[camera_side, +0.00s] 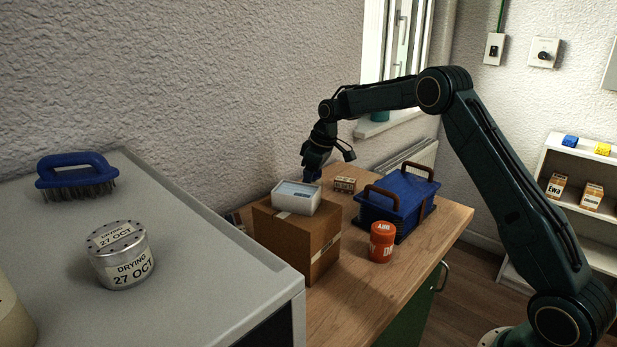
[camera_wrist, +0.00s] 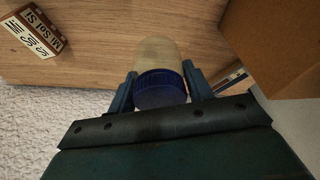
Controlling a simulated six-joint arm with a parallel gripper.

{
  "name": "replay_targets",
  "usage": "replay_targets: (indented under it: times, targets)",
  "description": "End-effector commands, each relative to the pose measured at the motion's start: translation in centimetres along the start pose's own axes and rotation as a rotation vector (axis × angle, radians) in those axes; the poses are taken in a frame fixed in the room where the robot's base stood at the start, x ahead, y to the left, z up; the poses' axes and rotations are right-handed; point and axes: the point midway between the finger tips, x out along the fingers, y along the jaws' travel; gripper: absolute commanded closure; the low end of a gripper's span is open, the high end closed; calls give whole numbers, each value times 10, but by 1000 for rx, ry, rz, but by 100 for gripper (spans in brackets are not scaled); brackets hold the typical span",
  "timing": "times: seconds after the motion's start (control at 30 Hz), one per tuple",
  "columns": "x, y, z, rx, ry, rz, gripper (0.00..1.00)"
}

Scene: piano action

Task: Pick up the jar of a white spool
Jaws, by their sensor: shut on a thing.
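A jar (camera_wrist: 158,62) with a ribbed dark blue lid and a pale, cream-coloured body shows in the middle of the wrist view. My gripper (camera_wrist: 160,88) is shut on the jar, one finger on each side at the lid. In the side view my gripper (camera_side: 312,172) points down near the wall, behind the cardboard box. The jar is mostly or wholly hidden there. I cannot make out a spool inside the jar, and I cannot tell whether the jar touches the wooden top.
The cardboard box (camera_side: 292,240) carries a white tub (camera_side: 297,198) close to my gripper. A small printed block (camera_side: 345,184), a blue crate (camera_side: 400,200) and an orange jar (camera_side: 382,243) stand to the right. The wooden top (camera_side: 350,290) is clear in front.

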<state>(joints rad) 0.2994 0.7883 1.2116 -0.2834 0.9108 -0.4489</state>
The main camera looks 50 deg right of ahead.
Motion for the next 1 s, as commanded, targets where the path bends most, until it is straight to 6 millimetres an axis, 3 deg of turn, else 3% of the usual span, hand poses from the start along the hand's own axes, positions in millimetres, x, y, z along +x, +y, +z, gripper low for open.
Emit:
replay_targets:
  times: [0.2,0.43,0.7,1.0]
  targets:
    - [-50,1,-15,0,4,4,74]
    - [-94,1,-26,0,2,4,74]
    - [-113,1,-32,2,1,0,74]
    - [-118,0,-32,2,-1,1,74]
